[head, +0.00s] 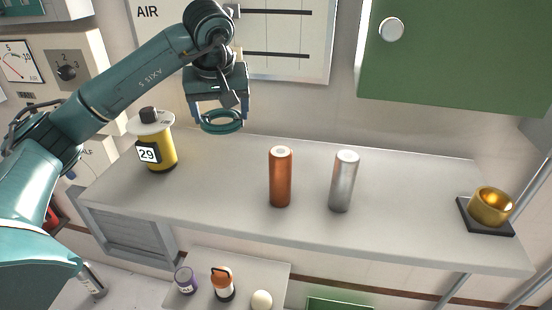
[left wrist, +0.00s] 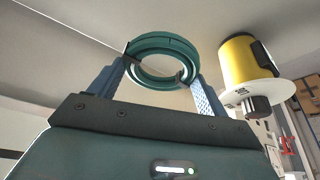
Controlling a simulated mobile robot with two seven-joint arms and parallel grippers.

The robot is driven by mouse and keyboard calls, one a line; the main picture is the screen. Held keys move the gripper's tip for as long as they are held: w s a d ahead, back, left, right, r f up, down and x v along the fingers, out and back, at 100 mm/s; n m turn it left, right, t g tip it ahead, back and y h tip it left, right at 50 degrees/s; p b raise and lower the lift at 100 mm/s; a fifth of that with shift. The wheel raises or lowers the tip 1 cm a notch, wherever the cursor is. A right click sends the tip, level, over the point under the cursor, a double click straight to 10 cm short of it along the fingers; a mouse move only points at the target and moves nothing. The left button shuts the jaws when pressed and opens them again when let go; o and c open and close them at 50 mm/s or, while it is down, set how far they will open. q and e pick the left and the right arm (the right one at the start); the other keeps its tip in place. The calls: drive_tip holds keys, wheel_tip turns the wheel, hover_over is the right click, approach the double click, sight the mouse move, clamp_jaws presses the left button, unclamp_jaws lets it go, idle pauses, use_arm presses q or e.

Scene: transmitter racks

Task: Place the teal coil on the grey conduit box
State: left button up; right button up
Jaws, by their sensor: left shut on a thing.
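The teal coil (head: 222,128) is a ring held between the fingers of my left gripper (head: 221,114), in the air near the back edge of a long light-grey surface. In the left wrist view the coil (left wrist: 162,38) sits between the two blue-grey fingers (left wrist: 161,82), which grip it from opposite sides. The long light-grey surface (head: 230,180) may be the top of the grey conduit box. A grey slatted box (head: 130,243) hangs under its left end; I cannot tell for certain which is named. My right gripper is not in view.
A yellow canister marked 29 (head: 160,150) stands left of the coil. A copper cylinder (head: 280,180) and a silver cylinder (head: 343,182) stand mid-surface. A gold cup (head: 490,205) sits on a dark pad at right. Bare surface lies between the silver cylinder and the pad.

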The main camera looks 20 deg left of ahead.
use_arm(q)
hover_over(226, 160)
drive_tip(key=s, duration=0.1)
drive_tip(key=f, duration=0.5)
drive_tip(key=shift+s+d+f, duration=0.15)
drive_tip(key=shift+d+f, duration=0.05)
drive_tip(key=shift+d, duration=0.2)
drive_tip(key=shift+f+p, duration=0.35)
drive_tip(key=shift+f, duration=1.7)
drive_tip(key=shift+f, duration=0.1)
drive_tip(key=o, duration=1)
